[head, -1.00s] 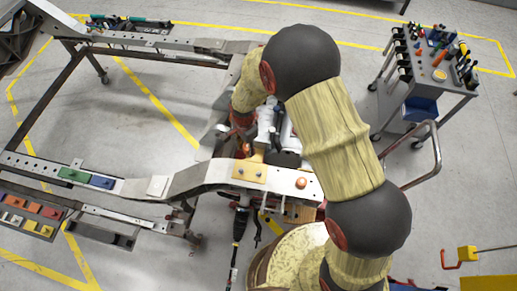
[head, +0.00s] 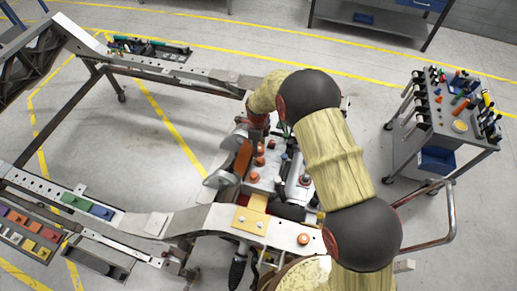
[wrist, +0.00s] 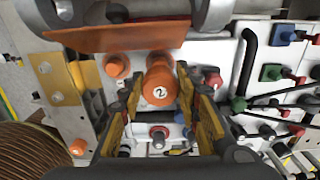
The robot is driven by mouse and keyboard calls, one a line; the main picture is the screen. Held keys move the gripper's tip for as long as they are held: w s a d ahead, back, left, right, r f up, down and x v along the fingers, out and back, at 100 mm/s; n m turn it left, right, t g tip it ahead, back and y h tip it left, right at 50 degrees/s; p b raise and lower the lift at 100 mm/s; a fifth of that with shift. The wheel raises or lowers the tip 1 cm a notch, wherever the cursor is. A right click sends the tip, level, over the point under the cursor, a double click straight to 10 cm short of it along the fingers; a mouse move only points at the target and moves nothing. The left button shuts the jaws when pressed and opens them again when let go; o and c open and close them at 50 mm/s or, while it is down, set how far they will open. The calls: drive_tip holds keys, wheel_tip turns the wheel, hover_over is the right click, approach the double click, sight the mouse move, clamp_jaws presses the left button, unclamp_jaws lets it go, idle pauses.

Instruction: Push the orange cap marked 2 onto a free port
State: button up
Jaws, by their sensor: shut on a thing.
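The orange cap marked 2 (wrist: 160,93) is in the middle of the wrist view, its white number disc facing the camera. My gripper (wrist: 160,104) has its yellow-padded fingers on either side of this cap and is shut on it. Below the cap in the wrist view, a port with a red ring (wrist: 158,136) shows between the fingers, with no cap on it. Another orange cap (wrist: 117,66) sits to the left, apart from the fingers. In the head view my fingers are hidden behind my arm, and I cannot tell which cap there is marked 2.
An orange panel (wrist: 112,39) between grey cylinders stands close beyond the cap. Hoses and blue, green and red fittings (wrist: 271,73) crowd the right. The chassis rail (head: 210,218) carries a brass plate (head: 250,218) and an orange cap (head: 303,239). A tool cart (head: 447,130) stands right.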

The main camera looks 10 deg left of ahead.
sight(258, 158)
drive_tip(key=shift+f+b, duration=0.7)
drive_tip(key=shift+f, duration=1.5)
drive_tip(key=shift+r, duration=0.15)
drive_tip(key=shift+b, duration=0.7)
drive_tip(key=shift+f+b, duration=0.9)
drive_tip(key=shift+f, duration=0.3)
drive_tip(key=shift+s+f+b, duration=0.1)
drive_tip(key=shift+f+b, duration=0.35)
drive_tip(key=shift+f, duration=0.1)
drive_tip(key=o, duration=0.9)
drive_tip(key=shift+r, duration=0.1)
